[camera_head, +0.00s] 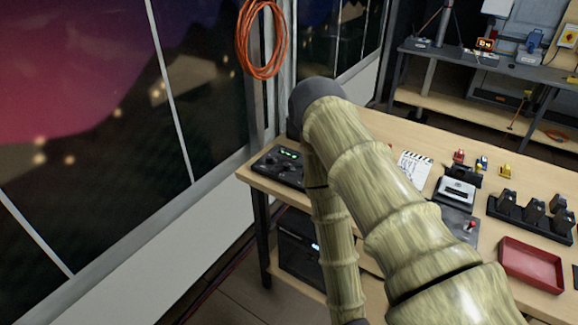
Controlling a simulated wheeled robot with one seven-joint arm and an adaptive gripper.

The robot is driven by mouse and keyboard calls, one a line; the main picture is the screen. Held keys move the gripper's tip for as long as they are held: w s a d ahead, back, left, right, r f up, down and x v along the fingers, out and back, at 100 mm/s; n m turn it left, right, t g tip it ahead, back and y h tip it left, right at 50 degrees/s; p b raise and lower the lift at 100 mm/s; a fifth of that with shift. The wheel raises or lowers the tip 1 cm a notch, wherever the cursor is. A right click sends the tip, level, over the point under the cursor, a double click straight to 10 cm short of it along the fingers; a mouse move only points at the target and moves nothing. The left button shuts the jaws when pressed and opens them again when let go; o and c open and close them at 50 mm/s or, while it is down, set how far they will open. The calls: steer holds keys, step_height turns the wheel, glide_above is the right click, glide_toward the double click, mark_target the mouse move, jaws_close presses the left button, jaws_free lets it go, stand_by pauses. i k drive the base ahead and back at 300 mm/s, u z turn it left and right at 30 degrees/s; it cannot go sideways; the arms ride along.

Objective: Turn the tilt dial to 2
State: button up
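A black control box (279,167) with a small green lit display lies at the left end of the wooden table. Small dark controls show on its top, but they are too small to read. I cannot tell which one is the tilt dial or where it points. My bamboo-textured arm rises from the lower right to a dark joint, then drops past the box's right side. It may hide part of the box. My gripper does not show in this view.
The table (397,142) also bears a clapperboard (414,167), a grey device with a red-topped lever (458,222), a black rack with several dark units (532,218) and a red tray (531,264). Orange cable (261,40) hangs by the window. A second bench (480,65) stands behind.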

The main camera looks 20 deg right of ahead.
mark_target(287, 167)
steer(key=u, duration=2.15)
steer(key=k, duration=0.6)
steer(key=z, duration=1.65)
